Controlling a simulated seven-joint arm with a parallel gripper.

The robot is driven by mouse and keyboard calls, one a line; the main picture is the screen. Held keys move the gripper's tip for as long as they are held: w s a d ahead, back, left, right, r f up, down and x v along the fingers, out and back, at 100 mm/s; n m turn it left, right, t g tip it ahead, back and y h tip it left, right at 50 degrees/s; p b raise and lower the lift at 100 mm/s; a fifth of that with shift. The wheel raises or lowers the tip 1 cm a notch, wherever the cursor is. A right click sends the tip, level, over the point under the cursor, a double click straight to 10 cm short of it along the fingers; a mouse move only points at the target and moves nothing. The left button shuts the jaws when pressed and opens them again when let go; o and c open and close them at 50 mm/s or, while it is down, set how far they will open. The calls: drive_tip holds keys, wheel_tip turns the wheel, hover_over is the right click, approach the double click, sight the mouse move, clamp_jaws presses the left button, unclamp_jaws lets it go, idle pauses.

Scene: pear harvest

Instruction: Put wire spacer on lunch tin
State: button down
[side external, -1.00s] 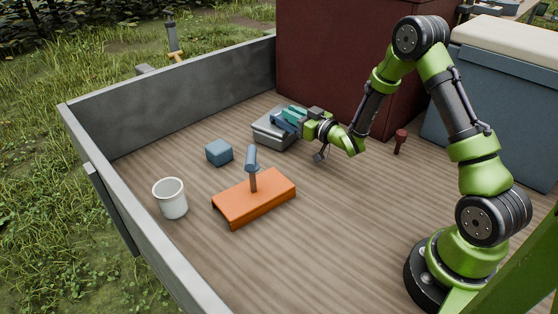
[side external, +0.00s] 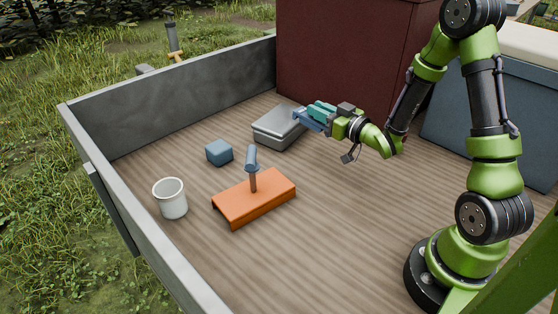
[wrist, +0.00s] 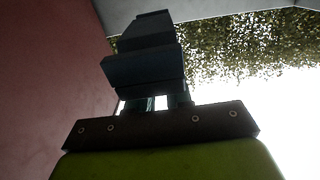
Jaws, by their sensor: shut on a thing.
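The lunch tin (side external: 278,124) is a grey, lidded metal box lying flat on the wooden bed. My gripper (side external: 316,113), with teal fingers, is shut on a blue-grey piece (side external: 309,121), which I take to be the wire spacer. In the side view the held piece is at the right end of the tin and overlaps its corner in the picture. It looks raised, and I see no clear contact with the lid. In the wrist view the piece (wrist: 145,68) shows as a dark, stepped block beyond my fingers, which it partly hides.
A blue block (side external: 219,153), a white cup (side external: 171,198) and an orange stand (side external: 255,203) with a blue-topped post are left of and in front of the tin. A dark red box (side external: 345,55) stands behind. Grey walls (side external: 180,95) edge the bed. The front middle is clear.

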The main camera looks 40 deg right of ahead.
drive_tip(key=shift+s+a+r, duration=0.1)
drive_tip(key=shift+a, duration=0.3)
drive_tip(key=w+d, duration=0.1)
drive_tip(key=w, duration=0.3)
drive_tip(key=w+d+f, duration=0.1)
drive_tip(key=w, duration=0.4)
drive_tip(key=w+d, duration=0.1)
drive_tip(key=w, duration=0.4)
drive_tip(key=shift+w+d+f, duration=0.15)
drive_tip(key=shift+w, duration=0.05)
drive_tip(key=shift+w+d+f, duration=0.1)
drive_tip(key=shift+w+f, duration=0.1)
drive_tip(key=shift+f, duration=0.7)
drive_tip(key=shift+w+f, duration=0.15)
drive_tip(key=shift+f, duration=0.7)
drive_tip(key=shift+f, duration=0.1)
drive_tip(key=c, duration=1)
unclamp_jaws()
drive_tip(key=shift+c, duration=0.2)
